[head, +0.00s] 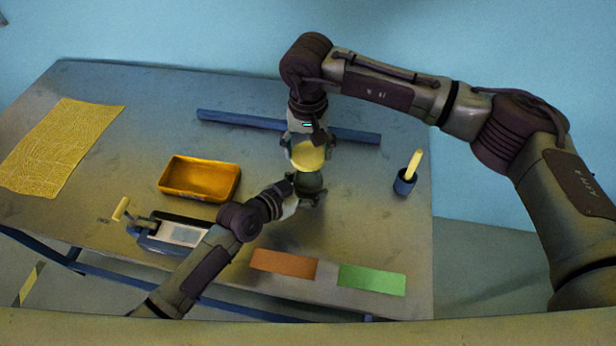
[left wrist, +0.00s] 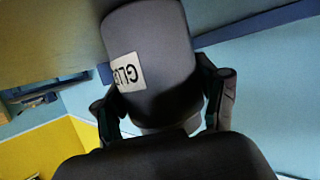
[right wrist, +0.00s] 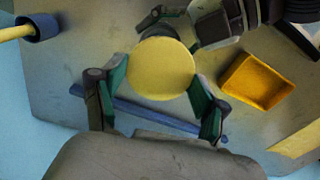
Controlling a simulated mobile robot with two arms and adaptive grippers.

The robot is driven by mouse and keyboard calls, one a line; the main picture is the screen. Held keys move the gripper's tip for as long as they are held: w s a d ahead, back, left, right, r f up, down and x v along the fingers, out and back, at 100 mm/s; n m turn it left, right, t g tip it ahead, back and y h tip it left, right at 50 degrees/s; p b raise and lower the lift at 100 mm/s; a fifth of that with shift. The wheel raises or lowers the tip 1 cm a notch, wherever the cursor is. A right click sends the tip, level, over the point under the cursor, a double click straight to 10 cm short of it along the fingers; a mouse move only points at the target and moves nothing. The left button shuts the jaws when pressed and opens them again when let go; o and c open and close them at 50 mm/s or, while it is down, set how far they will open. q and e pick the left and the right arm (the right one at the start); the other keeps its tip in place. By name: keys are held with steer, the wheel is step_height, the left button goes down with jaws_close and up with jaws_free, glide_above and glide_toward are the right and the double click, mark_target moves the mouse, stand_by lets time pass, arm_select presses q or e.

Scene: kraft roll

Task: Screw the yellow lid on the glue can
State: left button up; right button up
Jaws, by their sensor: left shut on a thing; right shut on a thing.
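The yellow lid (head: 307,155) is held flat between the fingers of my right gripper (head: 306,150), which comes down from above. In the right wrist view the lid (right wrist: 162,70) shows as a round disc between the two green-padded fingers. The dark grey glue can (head: 311,182) is just below the lid in the head view, gripped by my left gripper (head: 305,195) from the side. In the left wrist view the can (left wrist: 165,50) bears a white label with partly readable "GLU" letters. The lid hides most of the can's top; I cannot tell whether they touch.
An orange tray (head: 200,180), a grey device with a yellow handle (head: 170,233) and a yellow patterned sheet (head: 60,148) are on the left. A blue bar (head: 240,121) lies behind. A blue cup with a yellow stick (head: 404,184) stands right. Orange (head: 284,264) and green (head: 372,280) mats lie in front.

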glide_above(308, 178)
steer(key=shift+f, duration=2.15)
steer(key=shift+f, duration=0.9)
steer(key=shift+f, duration=0.55)
